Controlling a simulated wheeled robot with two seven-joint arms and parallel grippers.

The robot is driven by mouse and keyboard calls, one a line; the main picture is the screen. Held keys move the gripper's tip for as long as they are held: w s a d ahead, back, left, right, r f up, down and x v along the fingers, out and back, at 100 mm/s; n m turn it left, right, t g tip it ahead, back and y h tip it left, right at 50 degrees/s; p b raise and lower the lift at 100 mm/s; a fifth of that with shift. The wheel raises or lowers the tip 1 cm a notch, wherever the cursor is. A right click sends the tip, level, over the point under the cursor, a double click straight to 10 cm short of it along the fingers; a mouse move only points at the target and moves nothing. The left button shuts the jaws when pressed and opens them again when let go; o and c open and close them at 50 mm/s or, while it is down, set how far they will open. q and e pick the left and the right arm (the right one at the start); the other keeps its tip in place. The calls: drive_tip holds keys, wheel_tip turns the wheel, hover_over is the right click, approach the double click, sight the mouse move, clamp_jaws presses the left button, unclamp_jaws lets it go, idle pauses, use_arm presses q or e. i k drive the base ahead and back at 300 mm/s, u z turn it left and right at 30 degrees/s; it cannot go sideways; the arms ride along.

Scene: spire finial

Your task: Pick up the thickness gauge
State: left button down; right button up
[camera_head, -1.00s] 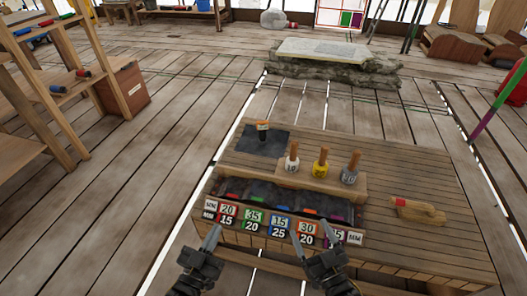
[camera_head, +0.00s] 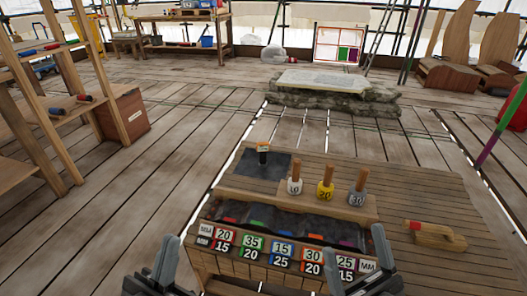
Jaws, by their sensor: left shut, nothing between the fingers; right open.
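A low wooden workbench (camera_head: 440,200) stands in front of me. A small upright tool with a dark body and an orange and white top (camera_head: 263,153) stands on a dark mat (camera_head: 280,166) at its back left. Three wooden-handled pieces with numbered white, yellow and grey bases (camera_head: 326,190) stand in a block to the right. I cannot tell for certain which thing is the thickness gauge. My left gripper (camera_head: 168,248) is shut and empty at the bench's front left. My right gripper (camera_head: 380,240) is open and empty at its front right. Both are apart from these tools.
A trough (camera_head: 300,222) with numbered, coloured labels runs along the bench front. A wooden float-like tool (camera_head: 437,235) lies at the right. A shelf (camera_head: 60,110) stands at the left, and a stone slab (camera_head: 335,83) lies beyond. The bench's back right is clear.

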sight(262, 147)
drive_tip(key=z, duration=0.55)
drive_tip(key=k, duration=0.65)
drive_tip(key=z, duration=1.05)
drive_tip(key=i, duration=1.4)
drive_tip(key=u, duration=0.7)
drive_tip(key=i, duration=0.4)
drive_tip(key=u, duration=0.35)
